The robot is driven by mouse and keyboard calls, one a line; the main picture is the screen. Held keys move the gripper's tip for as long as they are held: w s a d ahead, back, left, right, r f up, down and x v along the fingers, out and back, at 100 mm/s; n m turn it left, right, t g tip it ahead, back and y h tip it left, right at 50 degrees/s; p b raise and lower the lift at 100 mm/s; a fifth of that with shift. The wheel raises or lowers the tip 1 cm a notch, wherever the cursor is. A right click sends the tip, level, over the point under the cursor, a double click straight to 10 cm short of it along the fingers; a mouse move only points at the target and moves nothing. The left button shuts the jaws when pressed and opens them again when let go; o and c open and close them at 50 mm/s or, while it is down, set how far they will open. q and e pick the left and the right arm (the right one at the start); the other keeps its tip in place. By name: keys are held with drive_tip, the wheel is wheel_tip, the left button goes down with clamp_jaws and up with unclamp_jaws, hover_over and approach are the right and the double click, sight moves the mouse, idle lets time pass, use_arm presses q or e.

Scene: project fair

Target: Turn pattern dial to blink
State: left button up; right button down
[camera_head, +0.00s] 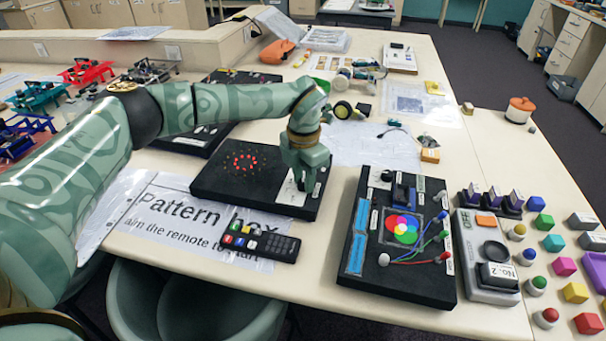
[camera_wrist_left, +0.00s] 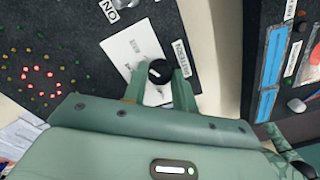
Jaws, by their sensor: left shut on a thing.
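The pattern box (camera_head: 227,187) is a flat black box on the table, with a ring of red lit lights among small unlit ones on its top. In the left wrist view the pattern dial (camera_wrist_left: 158,72) is a round black knob with a white mark, on a white plate (camera_wrist_left: 128,50) with printing too small to read. My left gripper (camera_head: 305,182) reaches down over the right part of the box. In the left wrist view its two fingers (camera_wrist_left: 159,78) are shut on the dial, one on each side. The dial is mostly hidden in the head view. My right gripper is not in view.
A black remote (camera_head: 262,242) lies on the "Pattern box" sheet (camera_head: 150,212) in front. A black board (camera_head: 347,262) with a colour wheel and wires stands to the right. Coloured blocks and knobs fill the far right. Another dark board lies behind the pattern box.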

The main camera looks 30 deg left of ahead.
use_arm(q)
drive_tip(key=n+p, duration=0.3)
drive_tip(key=p, duration=0.1)
drive_tip(key=shift+r+n, duration=0.3)
drive_tip(key=shift+n, duration=0.1)
drive_tip(key=shift+n+p, duration=1)
drive_tip(key=shift+n, duration=0.1)
drive_tip(key=shift+f+n+p, duration=0.2)
drive_tip(key=shift+n+p, duration=0.5)
drive_tip(key=shift+n, duration=0.2)
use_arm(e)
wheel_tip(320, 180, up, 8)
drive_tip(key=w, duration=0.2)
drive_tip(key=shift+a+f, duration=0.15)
use_arm(q)
drive_tip(key=shift+w, duration=0.1)
drive_tip(key=o, duration=1)
wheel_tip(320, 180, up, 16)
drive_tip(key=p, duration=0.2)
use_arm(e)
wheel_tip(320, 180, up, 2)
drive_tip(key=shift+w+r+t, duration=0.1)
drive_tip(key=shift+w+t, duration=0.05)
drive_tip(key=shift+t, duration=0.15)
